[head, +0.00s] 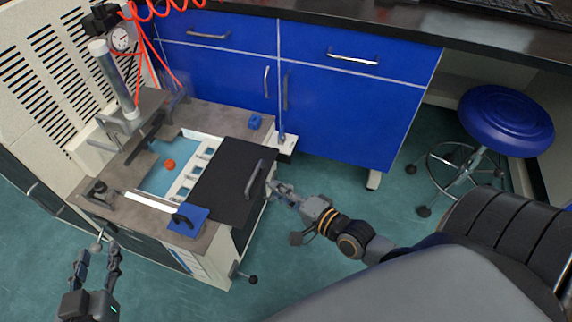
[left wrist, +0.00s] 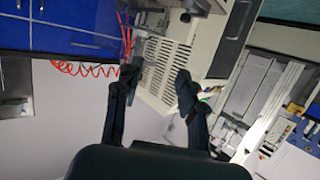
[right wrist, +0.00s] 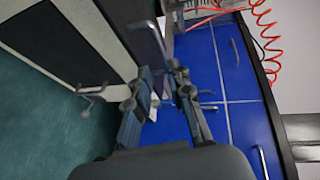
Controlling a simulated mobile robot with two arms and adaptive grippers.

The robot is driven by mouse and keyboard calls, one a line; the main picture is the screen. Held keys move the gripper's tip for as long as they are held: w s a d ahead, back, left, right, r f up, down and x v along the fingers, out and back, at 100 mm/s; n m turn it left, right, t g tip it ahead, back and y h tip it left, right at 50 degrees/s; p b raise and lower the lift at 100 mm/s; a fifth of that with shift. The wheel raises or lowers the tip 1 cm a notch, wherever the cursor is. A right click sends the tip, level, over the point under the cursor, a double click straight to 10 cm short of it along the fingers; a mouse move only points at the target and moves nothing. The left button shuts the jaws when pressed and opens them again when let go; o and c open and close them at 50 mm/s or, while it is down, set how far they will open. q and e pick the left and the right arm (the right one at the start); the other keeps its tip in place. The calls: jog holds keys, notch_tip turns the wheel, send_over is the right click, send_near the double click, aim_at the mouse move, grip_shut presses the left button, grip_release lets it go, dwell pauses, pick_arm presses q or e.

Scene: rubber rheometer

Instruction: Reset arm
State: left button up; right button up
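My left gripper (head: 97,255) is at the lower left of the head view, in front of the machine's left corner. Its two fingers are spread with nothing between them; the left wrist view (left wrist: 150,88) also shows them apart. My right gripper (head: 277,188) is at the right side of the rheometer bench, close to the handle (head: 254,180) of its black cover. In the right wrist view its fingers (right wrist: 158,82) stand apart with a narrow gap, and no object shows held. Whether it touches the handle is hard to tell.
The rheometer bench (head: 222,122) has an open blue well with an orange-red ball (head: 169,165). Blue cabinets (head: 340,110) stand behind, a blue stool (head: 505,120) at the right.

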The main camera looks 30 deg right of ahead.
jog(key=shift+v, duration=1.1)
